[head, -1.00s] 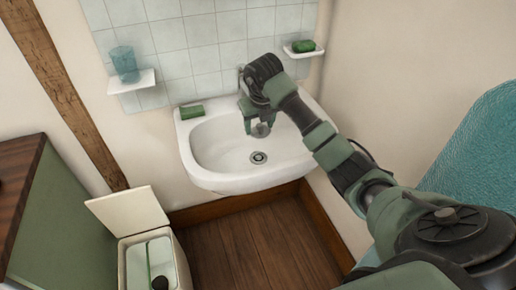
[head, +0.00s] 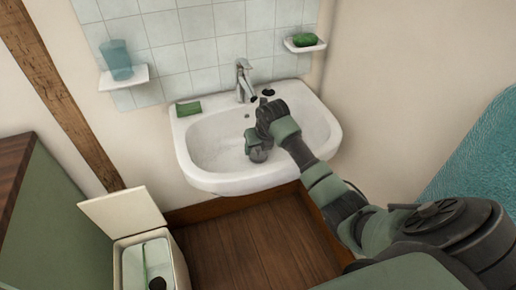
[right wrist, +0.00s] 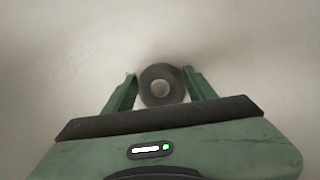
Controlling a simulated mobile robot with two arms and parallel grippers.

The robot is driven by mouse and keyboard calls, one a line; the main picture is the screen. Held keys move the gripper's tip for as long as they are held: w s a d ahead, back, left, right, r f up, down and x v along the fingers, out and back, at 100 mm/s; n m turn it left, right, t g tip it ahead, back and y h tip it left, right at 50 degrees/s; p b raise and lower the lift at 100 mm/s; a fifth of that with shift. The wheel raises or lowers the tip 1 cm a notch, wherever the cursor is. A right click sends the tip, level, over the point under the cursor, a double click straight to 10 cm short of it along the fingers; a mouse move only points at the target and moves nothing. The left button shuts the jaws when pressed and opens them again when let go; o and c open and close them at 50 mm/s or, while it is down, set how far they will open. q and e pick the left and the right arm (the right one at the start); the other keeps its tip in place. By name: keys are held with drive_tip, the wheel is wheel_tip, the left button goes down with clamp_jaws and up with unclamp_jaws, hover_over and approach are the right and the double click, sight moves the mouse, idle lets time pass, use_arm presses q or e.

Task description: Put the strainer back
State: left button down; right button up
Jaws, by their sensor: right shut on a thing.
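The white washbasin (head: 205,165) is on the tiled wall. My right gripper (head: 258,151) is low inside the bowl, over the drain area, which it hides. In the right wrist view, its two green fingers close on the sides of a dark grey ring with a pale centre, the strainer (right wrist: 160,70). Only a small grey part of the strainer shows at the fingertips in the head view. I cannot tell whether it touches the bowl or the drain. My left gripper is out of view.
A chrome tap (head: 242,75) rises behind the gripper. A green block (head: 188,108) lies on the basin's left rim. Small shelves hold a blue cup (head: 117,58) and a green soap (head: 305,40). An open white bin (head: 132,262) stands lower left.

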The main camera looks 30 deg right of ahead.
drive_tip(key=shift+f, duration=0.3)
drive_tip(key=shift+f, duration=0.1)
drive_tip(key=o, duration=1.3)
drive_tip(key=shift+o, duration=0.2)
drive_tip(key=v, duration=1.2)
